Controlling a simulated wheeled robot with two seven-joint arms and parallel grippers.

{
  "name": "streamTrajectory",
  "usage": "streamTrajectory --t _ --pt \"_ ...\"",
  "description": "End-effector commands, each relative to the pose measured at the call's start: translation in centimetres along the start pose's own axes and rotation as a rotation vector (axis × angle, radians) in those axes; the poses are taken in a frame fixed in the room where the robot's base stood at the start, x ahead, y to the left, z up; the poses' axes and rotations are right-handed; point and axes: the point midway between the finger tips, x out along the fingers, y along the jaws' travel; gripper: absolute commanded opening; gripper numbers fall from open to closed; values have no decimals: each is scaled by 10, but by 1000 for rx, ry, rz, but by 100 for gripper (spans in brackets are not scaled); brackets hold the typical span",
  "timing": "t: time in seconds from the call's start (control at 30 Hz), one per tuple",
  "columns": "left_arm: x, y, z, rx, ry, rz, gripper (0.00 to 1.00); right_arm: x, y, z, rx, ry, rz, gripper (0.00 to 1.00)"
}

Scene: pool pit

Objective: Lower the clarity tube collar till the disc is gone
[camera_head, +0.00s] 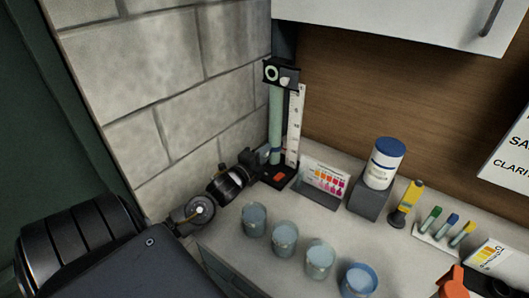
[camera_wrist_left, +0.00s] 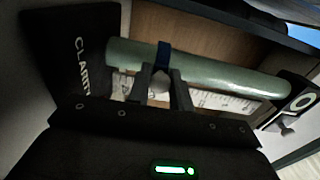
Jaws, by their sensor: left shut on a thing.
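The clarity tube (camera_head: 275,110) stands upright, pale green, on a black stand against the back corner. Its dark blue collar (camera_head: 275,150) sits low on the tube. My left gripper (camera_head: 264,154) reaches in beside it. In the left wrist view the collar (camera_wrist_left: 163,54) wraps the tube (camera_wrist_left: 225,75), and my left gripper's fingers (camera_wrist_left: 161,82) are shut on a small grey part at the collar. A white scale (camera_head: 296,125) runs beside the tube. A ring-marked black head (camera_head: 272,73) tops the stand. I cannot make out the disc inside. My right gripper is not in view.
Several water cups (camera_head: 285,238) stand in front of the stand. A colour chart (camera_head: 325,182), a blue-lidded jar (camera_head: 384,163) on a grey block and a yellow bottle (camera_head: 408,200) are to the right. A block wall (camera_head: 160,90) is close on the left.

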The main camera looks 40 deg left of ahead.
Motion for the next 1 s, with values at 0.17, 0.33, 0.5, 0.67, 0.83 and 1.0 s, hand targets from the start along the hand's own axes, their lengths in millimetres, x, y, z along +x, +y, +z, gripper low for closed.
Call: streamTrajectory --t 0.17,0.33,0.5,0.67,0.83,1.0 --pt "0 -2 0 1 0 -4 32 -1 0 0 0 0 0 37" --pt "0 -2 0 1 0 -3 38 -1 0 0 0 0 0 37" --pt "-1 -2 0 1 0 -3 38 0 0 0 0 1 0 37" --pt "-17 1 0 1 0 -1 38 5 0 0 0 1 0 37" --pt "-51 3 0 2 1 0 38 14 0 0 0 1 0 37" --pt "-83 1 0 1 1 -1 38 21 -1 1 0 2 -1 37"
